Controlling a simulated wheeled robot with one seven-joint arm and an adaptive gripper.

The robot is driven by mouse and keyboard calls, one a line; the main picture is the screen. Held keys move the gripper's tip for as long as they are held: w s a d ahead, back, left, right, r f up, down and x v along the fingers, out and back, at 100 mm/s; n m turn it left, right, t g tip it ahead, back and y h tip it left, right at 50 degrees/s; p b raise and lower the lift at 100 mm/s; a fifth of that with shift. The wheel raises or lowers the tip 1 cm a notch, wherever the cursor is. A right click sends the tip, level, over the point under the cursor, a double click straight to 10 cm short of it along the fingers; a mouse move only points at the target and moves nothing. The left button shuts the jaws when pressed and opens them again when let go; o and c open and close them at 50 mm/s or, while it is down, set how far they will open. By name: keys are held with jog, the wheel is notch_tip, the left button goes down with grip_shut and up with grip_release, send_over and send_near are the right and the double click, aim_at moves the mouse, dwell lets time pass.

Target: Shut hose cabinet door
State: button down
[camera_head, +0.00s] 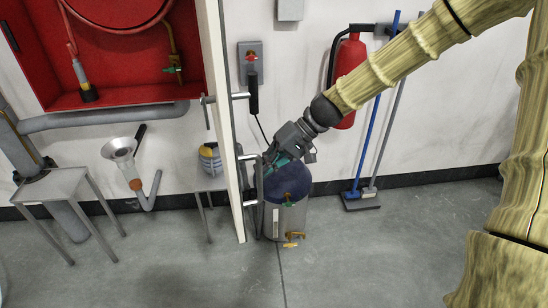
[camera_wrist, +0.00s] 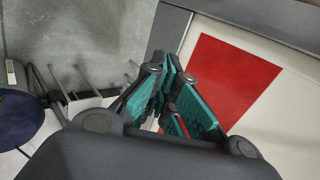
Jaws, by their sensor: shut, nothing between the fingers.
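The red hose cabinet (camera_head: 115,90) is open on the wall at upper left, with a red hose (camera_head: 125,25) and a nozzle inside. Its white door (camera_head: 228,130) stands swung out from the wall, seen nearly edge-on. A grey bar handle (camera_head: 259,185) sticks out from the door's right side, low down. My gripper (camera_head: 270,162) is right of the door, close to this handle; I cannot tell whether they touch. In the wrist view, the teal fingers of my gripper (camera_wrist: 170,95) are together and empty before a pale panel with a red square (camera_wrist: 225,75), apparently the door's outer face.
A metal cylinder with a blue top (camera_head: 287,205) stands below my gripper. A small table (camera_head: 55,185), a funnel (camera_head: 119,150) and a pipe (camera_head: 110,115) are below the cabinet. A fire extinguisher (camera_head: 350,60) and brooms (camera_head: 366,150) are right. The front floor is clear.

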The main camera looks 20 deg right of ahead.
jog(key=shift+w+a+f+p, duration=0.1)
jog(key=shift+a+f+p, duration=0.25)
jog(key=shift+a, duration=0.6)
jog(key=shift+w+a+f+p, duration=0.15)
jog(key=shift+a+p, duration=0.3)
jog(key=shift+a, duration=0.45)
jog(key=shift+w+a+f+p, duration=0.1)
jog(key=shift+a+f+p, duration=0.25)
jog(key=shift+a, duration=0.6)
